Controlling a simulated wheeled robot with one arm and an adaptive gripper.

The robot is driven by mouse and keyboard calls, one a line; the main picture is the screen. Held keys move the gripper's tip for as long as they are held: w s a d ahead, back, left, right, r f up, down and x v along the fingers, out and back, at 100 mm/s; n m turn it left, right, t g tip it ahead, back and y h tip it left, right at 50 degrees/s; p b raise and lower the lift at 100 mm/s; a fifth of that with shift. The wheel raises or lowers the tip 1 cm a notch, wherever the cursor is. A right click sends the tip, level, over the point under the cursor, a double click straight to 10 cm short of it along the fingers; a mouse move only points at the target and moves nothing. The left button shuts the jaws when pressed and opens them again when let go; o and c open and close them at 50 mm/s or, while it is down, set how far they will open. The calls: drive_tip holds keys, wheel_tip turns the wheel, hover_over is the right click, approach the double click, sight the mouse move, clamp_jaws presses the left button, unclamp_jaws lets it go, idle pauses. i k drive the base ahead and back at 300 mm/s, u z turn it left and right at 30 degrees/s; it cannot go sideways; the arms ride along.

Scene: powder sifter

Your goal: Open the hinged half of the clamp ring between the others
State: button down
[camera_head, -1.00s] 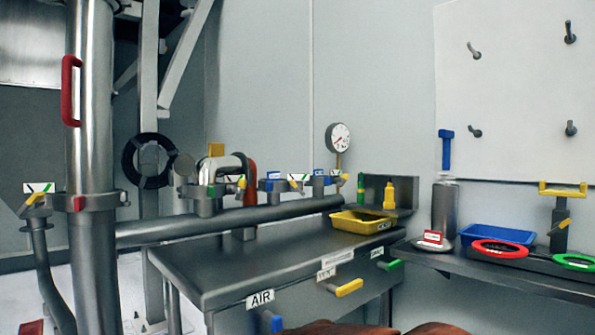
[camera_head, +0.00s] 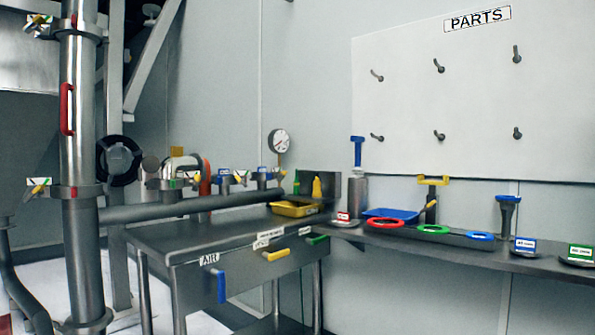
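A vertical steel pipe (camera_head: 78,140) with a red handle (camera_head: 67,108) stands at the left. Several clamp rings sit around it. The middle clamp ring (camera_head: 88,191) has a red mark at its front and a white tag with a yellow-green lever (camera_head: 39,187) at its left. It looks closed around the pipe; its hinge cannot be made out. The upper clamp ring (camera_head: 84,29) has a similar tag and lever. The lower clamp ring (camera_head: 88,323) is at the bottom edge. My gripper is not in view.
A grey table (camera_head: 185,240) with coloured handles stands right of the pipe, with a horizontal pipe (camera_head: 200,204) above it. A wall shelf (camera_head: 470,252) holds coloured rings and a blue tray (camera_head: 388,213). A pegboard (camera_head: 400,100) marked PARTS hangs above. Pale floor shows around the pipe's foot.

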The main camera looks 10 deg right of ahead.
sight(229, 180)
drive_tip(key=z, duration=0.55)
drive_tip(key=i, duration=1.45)
drive_tip(key=u, duration=1.1)
drive_tip(key=i, duration=0.7)
drive_tip(key=u, duration=0.75)
